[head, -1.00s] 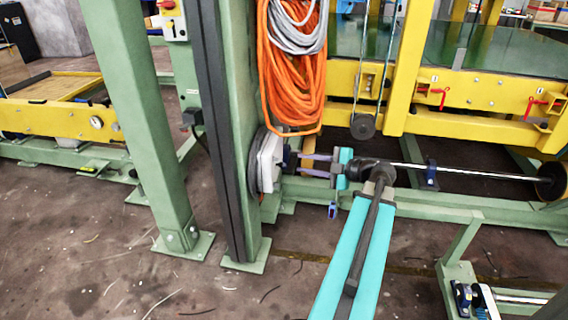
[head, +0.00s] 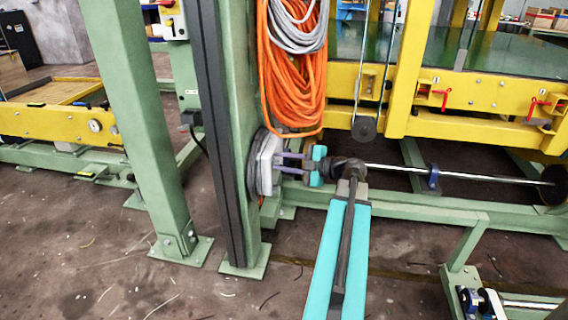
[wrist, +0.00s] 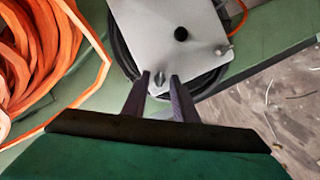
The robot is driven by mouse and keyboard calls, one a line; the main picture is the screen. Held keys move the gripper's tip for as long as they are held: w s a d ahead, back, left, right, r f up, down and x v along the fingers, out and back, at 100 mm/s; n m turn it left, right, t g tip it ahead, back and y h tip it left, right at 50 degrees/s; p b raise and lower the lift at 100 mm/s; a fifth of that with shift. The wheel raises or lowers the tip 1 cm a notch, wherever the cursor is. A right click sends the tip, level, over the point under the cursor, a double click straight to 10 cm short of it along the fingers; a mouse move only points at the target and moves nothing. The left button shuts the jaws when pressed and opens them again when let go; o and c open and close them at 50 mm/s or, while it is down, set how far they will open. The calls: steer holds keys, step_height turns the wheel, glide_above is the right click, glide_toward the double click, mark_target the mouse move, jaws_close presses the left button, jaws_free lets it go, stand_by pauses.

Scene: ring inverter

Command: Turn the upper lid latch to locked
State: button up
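The lid is a pale grey plate (head: 265,165) on a round dark housing on the green column; in the wrist view the lid (wrist: 200,30) fills the top middle. A small metal latch (wrist: 160,78) sits at its near edge, on the side toward the orange cables, so I take it as the upper one. Another small latch (wrist: 223,50) is to the right, and a black knob (wrist: 181,34) is mid-plate. My gripper (head: 278,162) points left at the lid. In the wrist view my gripper (wrist: 160,75) is open, its tips either side of the first latch; contact cannot be told.
Orange cable coils (head: 291,75) hang on the green column (head: 233,130) just above the lid. A steel shaft (head: 400,168) and a green beam (head: 410,205) run behind and right of my arm. Open floor (head: 110,285) lies at lower left.

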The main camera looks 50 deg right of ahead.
jaws_close()
steer(key=shift+n+p, duration=0.3)
steer(key=shift+p, duration=0.1)
steer(key=shift+f+n+t+h+p, duration=0.1)
steer(key=shift+n+t+h+p, duration=0.3)
steer(key=shift+n+t, duration=0.3)
steer(key=shift+f+n+t, duration=0.15)
steer(key=shift+n+t, duration=0.25)
steer(key=shift+n, duration=0.7)
steer(key=shift+n+b, duration=0.45)
steer(key=shift+n, duration=0.25)
steer(key=shift+t, duration=0.3)
